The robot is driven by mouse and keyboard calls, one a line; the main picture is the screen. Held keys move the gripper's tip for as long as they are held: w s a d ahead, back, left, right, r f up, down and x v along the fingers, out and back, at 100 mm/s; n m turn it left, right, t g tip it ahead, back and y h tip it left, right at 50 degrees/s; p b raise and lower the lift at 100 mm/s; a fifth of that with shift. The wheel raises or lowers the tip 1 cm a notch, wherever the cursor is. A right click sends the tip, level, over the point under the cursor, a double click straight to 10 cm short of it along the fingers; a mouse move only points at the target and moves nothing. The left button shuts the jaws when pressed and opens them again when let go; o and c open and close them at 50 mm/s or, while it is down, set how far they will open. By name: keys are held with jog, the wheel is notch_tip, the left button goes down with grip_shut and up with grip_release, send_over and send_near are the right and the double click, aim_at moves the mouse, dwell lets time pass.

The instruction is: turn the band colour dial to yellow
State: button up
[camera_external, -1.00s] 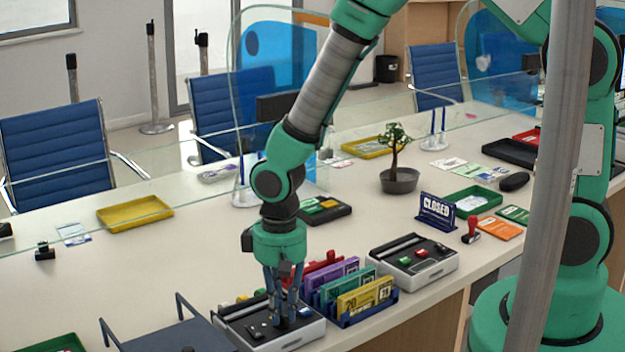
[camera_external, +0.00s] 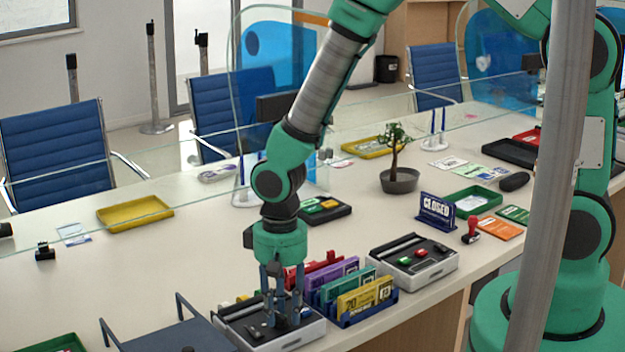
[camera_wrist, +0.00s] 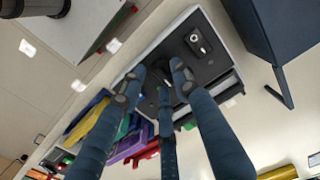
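The grey-and-black banding device (camera_external: 292,338) stands at the front edge of the counter, with a dark top and small controls. My gripper (camera_external: 280,322) points down over it, fingertips close to its top. In the wrist view, the fingers of my gripper (camera_wrist: 158,78) are apart, around a dark spot on the device (camera_wrist: 222,62). The fingers largely hide what lies between them, so I cannot tell if they touch a dial. A dark knob-like control with white marks (camera_wrist: 198,41) shows beyond the fingers. I cannot make out any colour marks on a dial.
A blue rack (camera_external: 372,316) of purple, green and yellow note packs stands close to the right of the device. A dark blue stand (camera_external: 165,338) is close on its left. A similar grey device (camera_external: 428,272) lies farther right.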

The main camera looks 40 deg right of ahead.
jog(key=shift+r, duration=0.15)
notch_tip(320, 180, up, 12)
dwell(0.9)
dwell(0.5)
